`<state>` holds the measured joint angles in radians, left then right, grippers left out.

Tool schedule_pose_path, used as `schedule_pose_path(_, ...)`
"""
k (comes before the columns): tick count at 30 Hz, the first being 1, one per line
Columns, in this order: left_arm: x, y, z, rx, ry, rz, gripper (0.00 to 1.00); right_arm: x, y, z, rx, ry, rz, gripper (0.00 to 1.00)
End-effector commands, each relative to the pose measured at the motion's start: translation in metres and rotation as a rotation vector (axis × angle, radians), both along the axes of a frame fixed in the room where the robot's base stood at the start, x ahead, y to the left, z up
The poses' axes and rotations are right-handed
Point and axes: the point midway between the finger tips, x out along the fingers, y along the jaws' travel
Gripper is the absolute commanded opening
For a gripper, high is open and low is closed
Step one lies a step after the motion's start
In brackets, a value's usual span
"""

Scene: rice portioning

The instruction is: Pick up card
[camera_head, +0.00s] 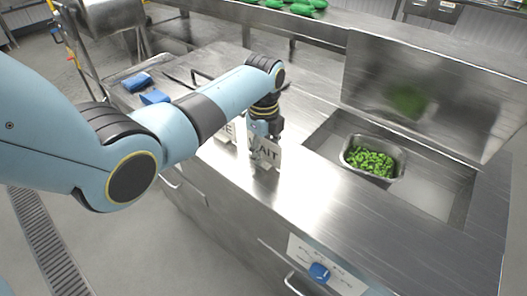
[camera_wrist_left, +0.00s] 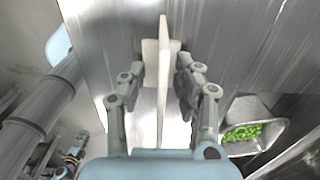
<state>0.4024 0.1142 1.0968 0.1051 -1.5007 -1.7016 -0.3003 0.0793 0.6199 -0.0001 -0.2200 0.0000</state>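A white card (camera_head: 272,159) lettered "WAIT" stands on the steel counter, its text partly covered by my gripper. My left gripper (camera_head: 262,146) points down at it from above. In the left wrist view the card (camera_wrist_left: 162,85) shows nearly edge-on between the fingers of my left gripper (camera_wrist_left: 160,75). The fingers are open, one on each side, with gaps to the card's upright panel. A second white card (camera_head: 229,133) stands just left of it, mostly hidden by my arm; only the end of its lettering shows.
A metal pan (camera_head: 398,172) of green pieces sits in a recess (camera_head: 430,192) to the right, before an upright steel panel (camera_head: 430,90). Blue objects (camera_head: 137,82) lie at the counter's left. A blue knob (camera_head: 319,271) is on the front. The counter right of the card is clear.

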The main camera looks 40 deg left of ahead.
Motion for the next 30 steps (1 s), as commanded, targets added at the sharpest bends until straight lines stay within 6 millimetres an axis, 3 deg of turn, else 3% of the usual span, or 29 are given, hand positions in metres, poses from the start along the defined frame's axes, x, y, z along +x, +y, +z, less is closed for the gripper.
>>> schedule_pose_path(5,0.000,0.000,0.000,0.000,0.000,0.000,0.32,0.000,-0.001,0.000,-0.001,0.000,0.000,0.29)
schedule_pose_path(13,0.000,0.000,0.000,0.000,0.000,0.000,0.00,0.000,-0.001,0.000,-0.001,0.000,0.000,0.29)
schedule_pose_path(26,0.000,0.000,0.002,0.000,0.000,0.000,0.00,0.000,-0.001,-0.001,-0.001,0.000,0.001,0.29)
schedule_pose_path(30,0.001,0.000,0.014,0.000,-0.002,0.000,0.00,0.000,-0.001,-0.002,-0.001,0.000,0.001,0.29)
